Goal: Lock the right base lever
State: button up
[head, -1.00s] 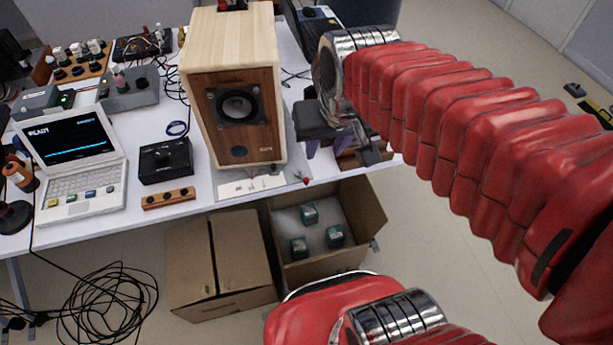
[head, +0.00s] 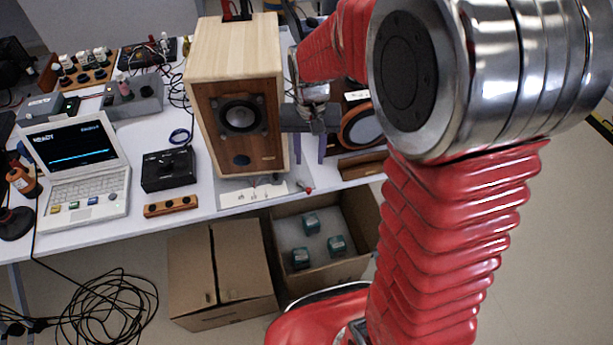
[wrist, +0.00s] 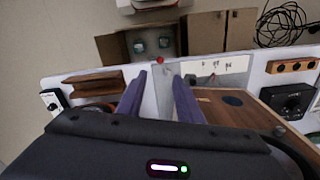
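The wooden speaker (head: 237,150) stands upright on the table behind a white base plate (head: 240,198) with small marks. A small lever with a red knob (head: 308,190) sits at the plate's right end, by the table's front edge. The red knob also shows in the wrist view (wrist: 160,60). My gripper (head: 309,159) is right of the speaker, pointing down, with its two purple fingers apart and nothing between them. In the wrist view, the red knob lies just beyond and between the fingertips of my gripper (wrist: 160,76). Whether the fingers touch the lever cannot be told.
A round speaker driver (head: 360,128) and a wooden block (head: 362,164) lie right of my gripper. A laptop (head: 80,165), a black box (head: 168,169) and a wooden strip (head: 171,203) are at left. An open carton (head: 318,272) stands on the floor below the edge.

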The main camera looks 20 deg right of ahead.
aim_at(309, 189)
jog(key=shift+w+f, duration=0.2)
jog(key=shift+f, duration=0.25)
notch_tip(309, 189, down, 14)
jog(key=shift+r, duration=0.1)
dwell(0.7)
